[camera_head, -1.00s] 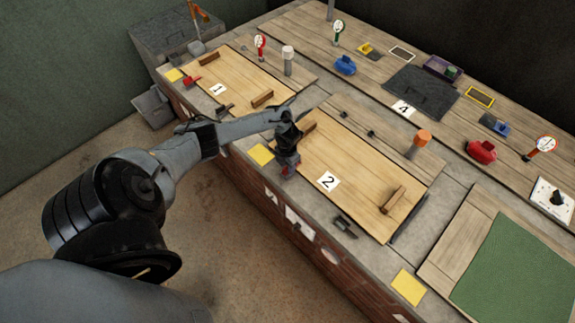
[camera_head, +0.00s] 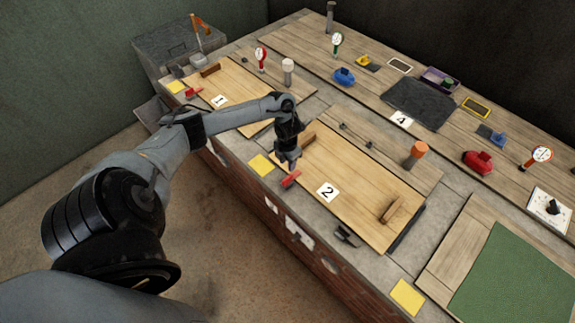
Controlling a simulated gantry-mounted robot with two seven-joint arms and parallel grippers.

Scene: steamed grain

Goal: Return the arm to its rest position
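My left arm reaches in from the left over the counter. My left gripper (camera_head: 291,164) points down over the near left corner of the wooden board marked 2 (camera_head: 365,215). It is too small and dark to tell whether its fingers are open or shut. A red object (camera_head: 291,180) lies at the counter's near edge, just below the fingertips. It seems apart from them, and I see nothing else hanging from the gripper. My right gripper is not in view.
A brown block (camera_head: 308,141) stands on the board close beside my gripper. Another wooden block (camera_head: 391,210) and an orange-topped cylinder (camera_head: 415,155) stand farther right. A yellow square (camera_head: 261,166) lies to the left. The floor (camera_head: 240,250) before the counter is clear.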

